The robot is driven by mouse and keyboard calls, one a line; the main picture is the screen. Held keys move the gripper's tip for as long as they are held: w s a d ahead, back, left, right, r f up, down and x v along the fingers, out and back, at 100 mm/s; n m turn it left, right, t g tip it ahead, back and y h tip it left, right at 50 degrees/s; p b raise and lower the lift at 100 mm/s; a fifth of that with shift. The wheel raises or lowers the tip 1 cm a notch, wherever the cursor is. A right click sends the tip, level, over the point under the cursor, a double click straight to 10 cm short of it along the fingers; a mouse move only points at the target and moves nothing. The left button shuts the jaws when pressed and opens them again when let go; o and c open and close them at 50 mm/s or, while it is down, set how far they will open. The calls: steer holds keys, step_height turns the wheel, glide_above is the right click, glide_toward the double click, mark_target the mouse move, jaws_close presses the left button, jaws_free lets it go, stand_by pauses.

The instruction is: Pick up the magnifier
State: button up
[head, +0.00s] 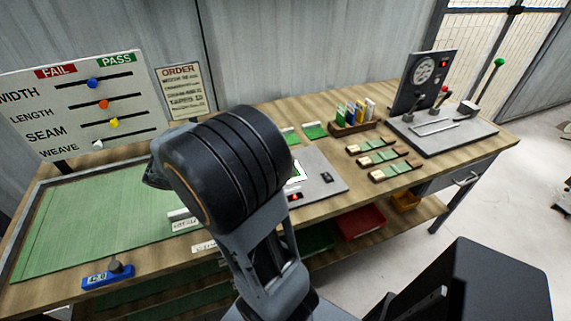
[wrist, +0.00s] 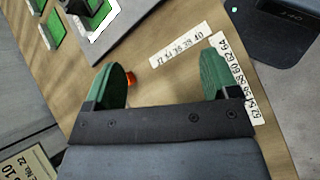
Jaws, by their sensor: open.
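I cannot make out a magnifier for certain in either view. My gripper (wrist: 166,66) is open in the wrist view, its two green fingers wide apart over the wooden bench top. A small orange-red thing (wrist: 131,79) shows beside the left finger, partly hidden by it; I cannot tell what it is. Nothing is seen held between the fingers. In the head view my arm's dark link hides the gripper and the middle of the bench.
Number strips (wrist: 180,50) lie beside the fingers. The bench (head: 300,108) holds a green mat (head: 90,230), a blue gauge (head: 108,276), a grey plate (head: 325,186), a wooden card rack (head: 357,127), several small trays and a dial machine (head: 425,70). A sign board (head: 80,100) stands at left.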

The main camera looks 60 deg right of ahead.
steer(key=w+d+f+n+g+h, duration=0.1)
steer(key=d+n+h, duration=0.1)
steer(key=d, duration=0.2)
steer(key=w+d+f+n+g+h, duration=0.1)
steer(key=d+f+n+g+h, duration=0.1)
steer(key=d+h, duration=0.1)
steer(key=w+d+f+n+g+h, duration=0.1)
steer(key=d+g+h, duration=0.1)
steer(key=d, duration=0.3)
steer(key=shift+w+d+f+n, duration=0.1)
steer(key=shift+d+f+n, duration=0.1)
steer(key=shift+n, duration=0.2)
steer(key=shift+d+h, duration=0.3)
steer(key=shift+h, duration=0.1)
steer(key=p+x, duration=0.2)
steer(key=x, duration=1.1)
steer(key=shift+d, duration=0.3)
steer(key=c, duration=1.1)
steer(key=shift+r, duration=0.15)
